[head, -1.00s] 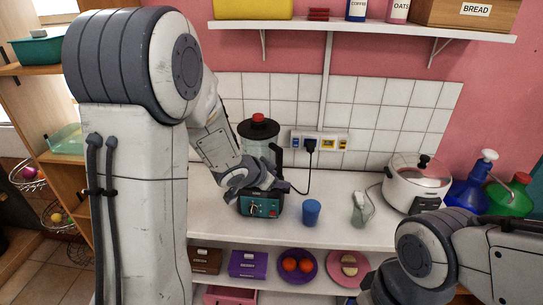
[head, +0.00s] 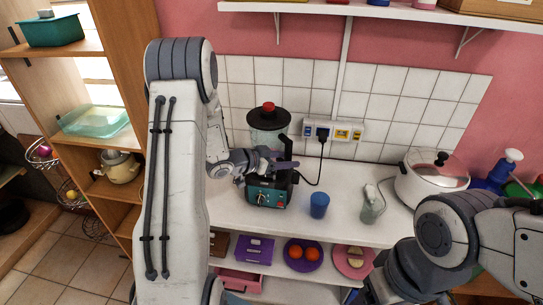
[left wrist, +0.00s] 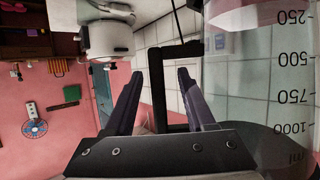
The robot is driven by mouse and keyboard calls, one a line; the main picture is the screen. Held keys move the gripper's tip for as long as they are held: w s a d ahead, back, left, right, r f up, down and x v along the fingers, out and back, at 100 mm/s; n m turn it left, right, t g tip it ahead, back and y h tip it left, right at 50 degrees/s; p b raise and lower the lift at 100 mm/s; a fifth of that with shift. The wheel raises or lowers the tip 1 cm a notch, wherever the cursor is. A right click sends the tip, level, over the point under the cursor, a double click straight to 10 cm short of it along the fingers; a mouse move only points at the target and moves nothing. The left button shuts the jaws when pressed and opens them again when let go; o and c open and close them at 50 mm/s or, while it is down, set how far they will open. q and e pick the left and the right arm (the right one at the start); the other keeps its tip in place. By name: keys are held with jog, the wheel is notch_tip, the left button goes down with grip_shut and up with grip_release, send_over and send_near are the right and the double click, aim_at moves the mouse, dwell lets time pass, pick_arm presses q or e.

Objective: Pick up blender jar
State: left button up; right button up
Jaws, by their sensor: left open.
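The blender jar (head: 264,142) is clear with a black lid and red cap, and stands upright on its teal blender base (head: 262,195) on the counter. My left gripper (head: 288,164) is at the jar's lower right side, by its black handle (head: 284,148), and hides part of the jar. In the left wrist view, the open fingers (left wrist: 160,75) point at the black handle (left wrist: 157,95), whose upright bar shows between them. The jar wall with its printed scale (left wrist: 240,90) fills the right side. Contact with the handle cannot be told. My right gripper is out of view.
A blue cup (head: 319,205) stands right of the base, then a grey-green bottle-like item (head: 372,205) and a white cooker (head: 432,181). A socket strip (head: 333,131) with a black plug and cord is behind. A wall shelf (head: 385,12) hangs above.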

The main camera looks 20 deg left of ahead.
pick_arm(q)
jog(key=shift+p+x, duration=0.5)
jog(key=shift+x, duration=1.3)
jog(key=shift+d, duration=0.1)
grip_shut()
jog(key=shift+r, duration=0.2)
